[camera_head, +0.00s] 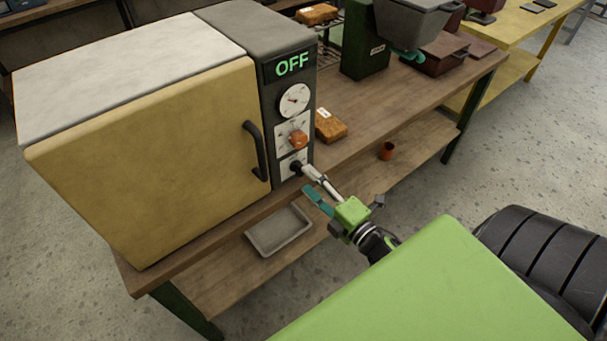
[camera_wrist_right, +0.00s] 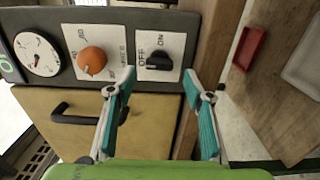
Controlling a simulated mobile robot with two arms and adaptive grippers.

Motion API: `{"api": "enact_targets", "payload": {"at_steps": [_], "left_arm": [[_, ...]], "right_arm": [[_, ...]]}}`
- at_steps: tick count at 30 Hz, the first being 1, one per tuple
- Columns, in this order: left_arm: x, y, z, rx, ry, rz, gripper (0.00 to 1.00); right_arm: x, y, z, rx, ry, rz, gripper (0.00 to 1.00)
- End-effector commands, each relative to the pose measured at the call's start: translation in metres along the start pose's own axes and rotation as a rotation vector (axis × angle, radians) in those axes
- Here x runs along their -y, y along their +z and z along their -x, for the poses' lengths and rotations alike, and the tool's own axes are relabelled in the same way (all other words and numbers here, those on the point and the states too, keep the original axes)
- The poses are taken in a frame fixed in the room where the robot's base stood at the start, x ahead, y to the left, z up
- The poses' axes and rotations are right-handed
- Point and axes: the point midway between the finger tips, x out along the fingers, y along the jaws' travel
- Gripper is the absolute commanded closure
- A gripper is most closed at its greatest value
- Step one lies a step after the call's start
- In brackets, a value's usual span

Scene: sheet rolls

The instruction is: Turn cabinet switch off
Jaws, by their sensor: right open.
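The cabinet (camera_head: 150,130) has a yellow door and a dark control panel (camera_wrist_right: 205,30). Its display (camera_head: 292,64) reads OFF in green. The black switch (camera_head: 296,167) is low on the panel, below an orange knob (camera_head: 298,140) and a round gauge (camera_head: 294,100). In the right wrist view the switch (camera_wrist_right: 158,62) sits on a white plate marked OFF and ON. My right gripper (camera_head: 307,180) is just in front of the switch, open and empty. Its fingertips (camera_wrist_right: 160,80) are either side of the switch in the picture; I cannot tell whether they touch the panel. My left gripper is not in view.
The cabinet stands on a wooden bench with a lower shelf. A black door handle (camera_head: 256,150) is left of the switch. A brown block (camera_head: 330,127) lies right of the cabinet.

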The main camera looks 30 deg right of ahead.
Motion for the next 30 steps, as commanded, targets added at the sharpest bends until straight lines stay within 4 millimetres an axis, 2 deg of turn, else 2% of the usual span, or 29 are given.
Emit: {"api": "enact_targets", "payload": {"at_steps": [1,6,12,17,30], "left_arm": [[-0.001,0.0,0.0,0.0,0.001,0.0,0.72],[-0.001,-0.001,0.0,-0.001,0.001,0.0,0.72],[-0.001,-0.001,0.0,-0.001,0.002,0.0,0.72],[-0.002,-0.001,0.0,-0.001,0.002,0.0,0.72],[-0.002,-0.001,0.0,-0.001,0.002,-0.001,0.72]], "right_arm": [[0.002,0.0,0.014,0.002,-0.004,-0.001,0.53],[0.001,0.0,0.049,0.001,-0.003,-0.001,0.53],[0.001,0.0,0.073,0.001,-0.001,0.0,0.53],[-0.001,0.0,0.079,0.0,0.001,0.001,0.53],[0.0,0.0,0.079,0.0,0.001,0.001,0.53]]}}
